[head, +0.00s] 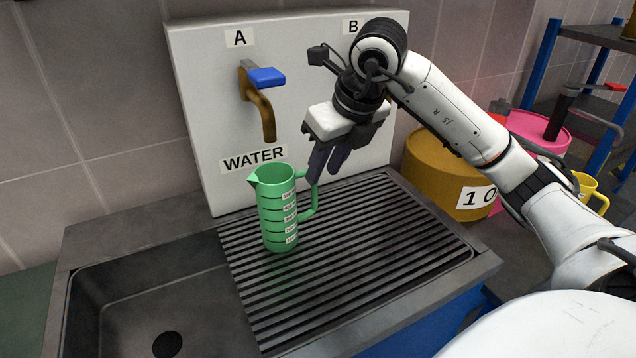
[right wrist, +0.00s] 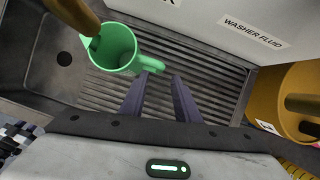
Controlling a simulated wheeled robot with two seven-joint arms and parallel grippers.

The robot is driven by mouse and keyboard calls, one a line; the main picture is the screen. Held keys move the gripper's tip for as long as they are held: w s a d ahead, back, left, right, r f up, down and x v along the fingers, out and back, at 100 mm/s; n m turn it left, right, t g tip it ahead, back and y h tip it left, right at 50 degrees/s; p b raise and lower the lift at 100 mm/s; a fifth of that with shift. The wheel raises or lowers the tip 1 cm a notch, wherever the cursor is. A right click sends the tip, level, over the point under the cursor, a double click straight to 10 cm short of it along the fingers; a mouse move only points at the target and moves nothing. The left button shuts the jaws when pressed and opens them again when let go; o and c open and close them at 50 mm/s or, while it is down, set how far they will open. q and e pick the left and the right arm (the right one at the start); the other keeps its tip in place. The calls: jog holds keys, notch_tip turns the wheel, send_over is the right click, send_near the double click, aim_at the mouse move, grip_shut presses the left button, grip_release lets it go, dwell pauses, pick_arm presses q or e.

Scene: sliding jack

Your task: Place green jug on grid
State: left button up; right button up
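The green jug (head: 277,210) stands upright on the ribbed drain grid (head: 400,255), near its left edge by the sink basin. Its handle faces right, toward my right gripper (head: 325,174). That gripper points down beside the handle. In the right wrist view, the two fingers of my right gripper (right wrist: 160,78) are apart with nothing between them. The jug (right wrist: 107,47) shows there from above, its handle (right wrist: 150,64) just beyond the fingertips and outside the gap. My left gripper is in neither view.
A white panel (head: 215,110) stands behind, with a brass tap (head: 262,110) with a blue lever above the jug. The sink basin (head: 140,290) is to the left. A mustard drum (head: 440,175) and a yellow jug (head: 588,190) are at right. The grid's front right is clear.

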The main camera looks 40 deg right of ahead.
jog(key=shift+v, duration=1.65)
